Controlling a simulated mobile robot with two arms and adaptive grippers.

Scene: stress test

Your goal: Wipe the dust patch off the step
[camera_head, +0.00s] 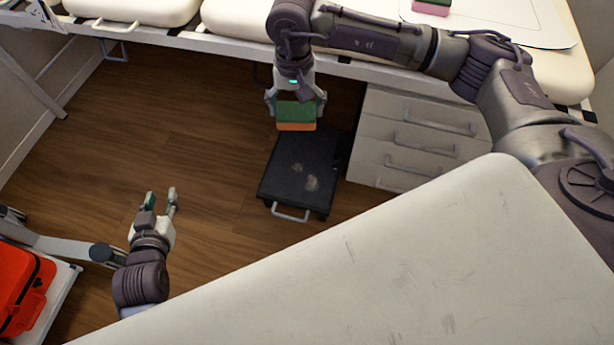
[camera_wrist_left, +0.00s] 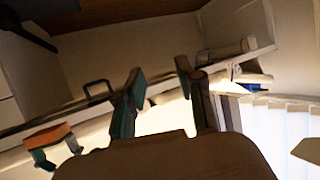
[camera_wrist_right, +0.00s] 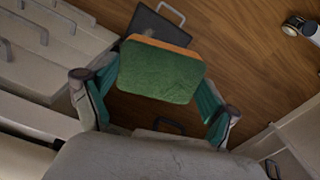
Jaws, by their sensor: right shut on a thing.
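The step (camera_head: 278,190) is a low black block with a pale handle, standing on the wooden floor. My right gripper (camera_head: 296,102) is shut on a green and orange sponge (camera_head: 297,114), orange face down, above the far end of the step.
A white drawer unit (camera_head: 415,130) stands close to the right of the step. A bed or bench (camera_head: 130,12) with pale cushions runs along the back. A red case (camera_head: 22,285) is at the lower left. The floor left of the step is clear.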

